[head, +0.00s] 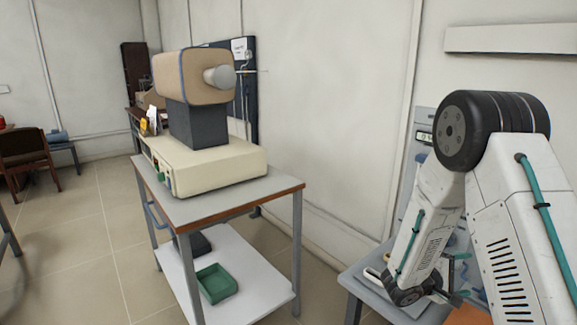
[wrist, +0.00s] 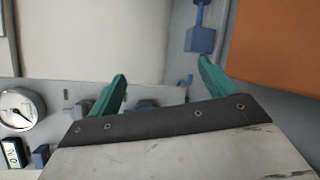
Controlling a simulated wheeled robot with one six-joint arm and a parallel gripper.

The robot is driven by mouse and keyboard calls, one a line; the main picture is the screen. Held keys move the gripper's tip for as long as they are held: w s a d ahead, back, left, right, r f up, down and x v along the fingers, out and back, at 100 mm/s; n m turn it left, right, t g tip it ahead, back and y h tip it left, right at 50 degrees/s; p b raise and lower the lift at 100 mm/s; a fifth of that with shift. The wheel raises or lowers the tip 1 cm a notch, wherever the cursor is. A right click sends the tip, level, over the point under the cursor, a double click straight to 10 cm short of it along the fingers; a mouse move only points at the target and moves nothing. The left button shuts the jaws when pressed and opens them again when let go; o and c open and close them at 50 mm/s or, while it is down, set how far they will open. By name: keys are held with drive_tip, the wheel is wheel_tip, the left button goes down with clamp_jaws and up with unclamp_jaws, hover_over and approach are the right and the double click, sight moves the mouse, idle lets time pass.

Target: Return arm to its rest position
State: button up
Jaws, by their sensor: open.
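My gripper shows in the wrist view (wrist: 162,85), with its two green fingers wide apart and nothing between them. Beyond the fingers are a pale panel and a grey surface with small blue fittings. In the head view my white arm is folded on the right side, its forearm pointing down over a grey table (head: 362,287). I cannot tell whether the fingers touch anything.
A round gauge (wrist: 16,110) and an orange panel (wrist: 275,45) are near my gripper.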

drive_tip(key=s+a+r+m+g+y, duration=0.25)
drive_tip(key=s+r+g, duration=0.2)
drive_tip(key=s, duration=0.35)
drive_tip(key=s+a+r+m+g+y, duration=0.2)
drive_tip(key=s+r+g+y, duration=0.15)
drive_tip(key=s+r, duration=0.4)
drive_tip(key=s+a+r+m+t+y, duration=0.1)
drive_tip(key=s+a+r+t+y, duration=0.1)
drive_tip(key=s+a+r+y, duration=0.3)
drive_tip(key=s+a+r+m+t+y, duration=0.2)
drive_tip(key=s+a+r+y, duration=0.3)
drive_tip(key=s+a, duration=0.6)
drive_tip(key=shift+a+r+t, duration=0.2)
drive_tip(key=shift+a+t, duration=0.1)
drive_tip(key=shift+t, duration=0.4)
